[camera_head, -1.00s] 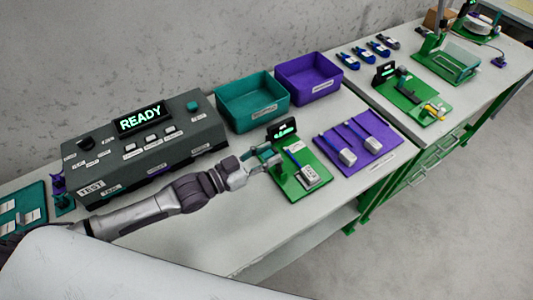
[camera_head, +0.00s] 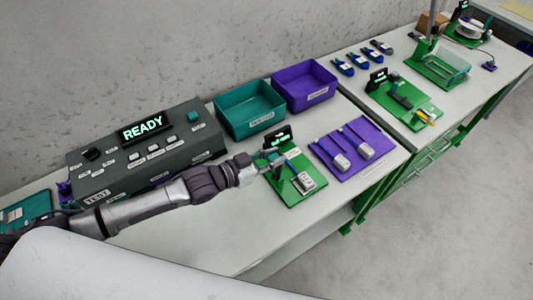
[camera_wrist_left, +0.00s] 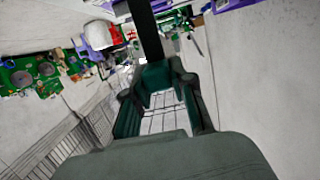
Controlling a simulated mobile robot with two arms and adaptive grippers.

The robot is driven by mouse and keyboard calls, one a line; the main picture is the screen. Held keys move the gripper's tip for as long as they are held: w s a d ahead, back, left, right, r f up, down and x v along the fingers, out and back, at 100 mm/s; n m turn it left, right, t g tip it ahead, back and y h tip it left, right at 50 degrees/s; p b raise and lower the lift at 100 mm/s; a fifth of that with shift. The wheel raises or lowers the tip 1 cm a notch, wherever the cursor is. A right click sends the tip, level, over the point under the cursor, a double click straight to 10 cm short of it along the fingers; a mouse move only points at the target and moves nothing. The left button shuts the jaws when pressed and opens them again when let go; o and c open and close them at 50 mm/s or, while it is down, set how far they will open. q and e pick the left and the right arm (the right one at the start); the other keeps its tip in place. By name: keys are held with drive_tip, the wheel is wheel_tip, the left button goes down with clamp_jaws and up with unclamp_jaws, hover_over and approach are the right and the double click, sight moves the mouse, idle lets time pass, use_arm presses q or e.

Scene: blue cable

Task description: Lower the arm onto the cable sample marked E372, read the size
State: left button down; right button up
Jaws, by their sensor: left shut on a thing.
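My left gripper (camera_head: 268,161) reaches in from the left to the left edge of a green gauge stand (camera_head: 297,187) with a small lit black display (camera_head: 277,136). A blue cable piece with a grey-white block (camera_head: 304,182) lies on that stand. In the left wrist view the teal fingers (camera_wrist_left: 160,100) meet a dark bar (camera_wrist_left: 145,30) coming down from the top, and the gripper is shut on it. What part of the stand the bar belongs to is hard to tell. No E372 mark is readable, and the display figures are too small to read. My right gripper is out of view.
A purple mat (camera_head: 355,148) with two more blocks lies to the right. Behind stand a teal bin (camera_head: 250,110) and a purple bin (camera_head: 304,85). A dark test box (camera_head: 145,150) showing READY is at left. Another green stand (camera_head: 403,103) is farther back.

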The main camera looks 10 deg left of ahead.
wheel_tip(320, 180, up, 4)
drive_tip(key=p, duration=0.3)
use_arm(q)
drive_tip(key=w+d+f+g+y+b, duration=0.1)
drive_tip(key=w+d+f+g+y, duration=0.1)
drive_tip(key=w+d, duration=0.1)
drive_tip(key=w+d+f+g+y+b, duration=0.1)
drive_tip(key=w+d+f+g+y, duration=0.1)
drive_tip(key=w+d+g+y, duration=0.1)
drive_tip(key=w+d+f+g+y, duration=0.2)
drive_tip(key=w+d, duration=0.1)
drive_tip(key=shift+w+d+f+g+y+b, duration=0.2)
drive_tip(key=shift+d+g+y+b, duration=0.1)
drive_tip(key=shift+b, duration=0.1)
drive_tip(key=shift+b+x, duration=1.05)
drive_tip(key=shift+x, duration=0.1)
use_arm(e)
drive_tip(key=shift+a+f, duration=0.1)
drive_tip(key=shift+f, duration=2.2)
use_arm(q)
drive_tip(key=c, duration=1.2)
unclamp_jaws()
drive_tip(key=shift+o, duration=1.2)
drive_tip(key=shift+w+d+f, duration=0.1)
drive_tip(key=shift+w+f, duration=0.1)
drive_tip(key=shift+f, duration=0.1)
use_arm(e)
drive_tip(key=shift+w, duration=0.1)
use_arm(q)
drive_tip(key=shift+s, duration=0.1)
